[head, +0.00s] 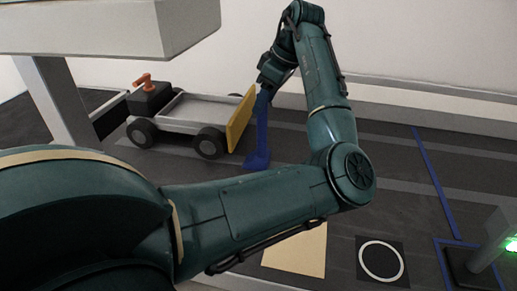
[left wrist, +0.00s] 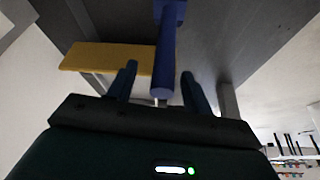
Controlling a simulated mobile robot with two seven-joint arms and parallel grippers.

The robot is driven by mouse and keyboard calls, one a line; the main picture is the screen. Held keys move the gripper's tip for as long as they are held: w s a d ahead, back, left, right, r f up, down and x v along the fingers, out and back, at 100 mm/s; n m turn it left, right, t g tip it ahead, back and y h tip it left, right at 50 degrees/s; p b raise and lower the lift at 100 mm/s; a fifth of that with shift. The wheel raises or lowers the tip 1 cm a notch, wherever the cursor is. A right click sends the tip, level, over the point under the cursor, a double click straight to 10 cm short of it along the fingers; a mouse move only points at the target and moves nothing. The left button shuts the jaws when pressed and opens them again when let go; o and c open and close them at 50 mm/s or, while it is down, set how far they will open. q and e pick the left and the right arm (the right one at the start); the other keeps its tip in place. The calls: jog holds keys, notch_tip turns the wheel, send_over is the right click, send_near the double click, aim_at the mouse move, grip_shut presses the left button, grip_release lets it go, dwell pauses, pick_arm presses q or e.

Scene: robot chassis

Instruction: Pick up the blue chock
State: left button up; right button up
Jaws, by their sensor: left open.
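The blue chock (head: 258,159) stands on the dark floor just right of the cart's yellow end panel, with its tall handle upright. My left gripper (head: 264,86) is above it at the top of the handle. In the left wrist view the chock's blue handle (left wrist: 164,58) runs between the two fingers of my left gripper (left wrist: 158,80). The fingers are apart, with a gap visible on each side of the handle. My right gripper is not in view.
A small cart (head: 190,112) with black wheels and a yellow end panel (head: 241,118) stands beside the chock. A pale square (head: 297,250) and a black square with a white ring (head: 381,262) lie nearer. A post with a green light (head: 487,247) is at the right.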

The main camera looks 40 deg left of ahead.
pick_arm(q)
jog(key=b+x, duration=0.1)
jog(key=x, duration=0.3)
jog(key=shift+s+f+b, duration=0.15)
jog(key=shift+s+b, duration=0.05)
jog(key=shift+b, duration=0.15)
grip_shut()
